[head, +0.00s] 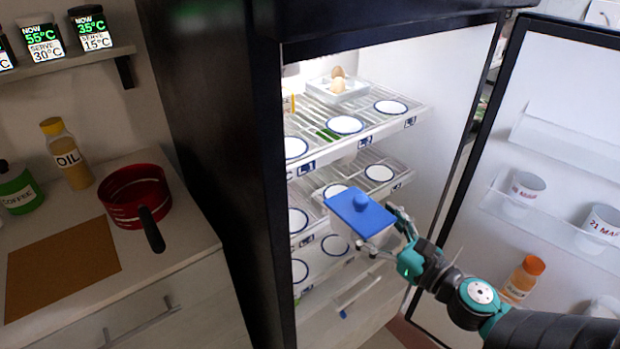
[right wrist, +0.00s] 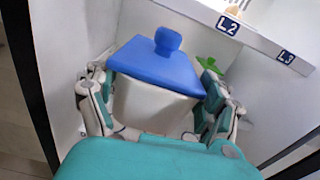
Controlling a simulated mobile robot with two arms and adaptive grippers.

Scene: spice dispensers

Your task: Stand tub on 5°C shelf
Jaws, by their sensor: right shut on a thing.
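A white tub (right wrist: 150,108) with a blue lid (head: 360,212) and a round blue knob is in my right gripper (head: 383,232). In the right wrist view my gripper's fingers (right wrist: 153,98) close on both sides of the tub. It is held in front of the open fridge's lower shelves, apart from any rack as far as I can tell. The upper wire shelf (head: 385,126) carries white discs with blue rims and L labels. Lower shelves (head: 398,180) also have discs. I cannot read a 5°C mark. My left gripper is out of view.
A plate with eggs (head: 338,86) sits at the upper shelf's back. The open fridge door (head: 570,90) at right holds cups and an orange-capped bottle (head: 524,278). A red pot (head: 135,196) and oil bottle (head: 68,155) stand on the left counter.

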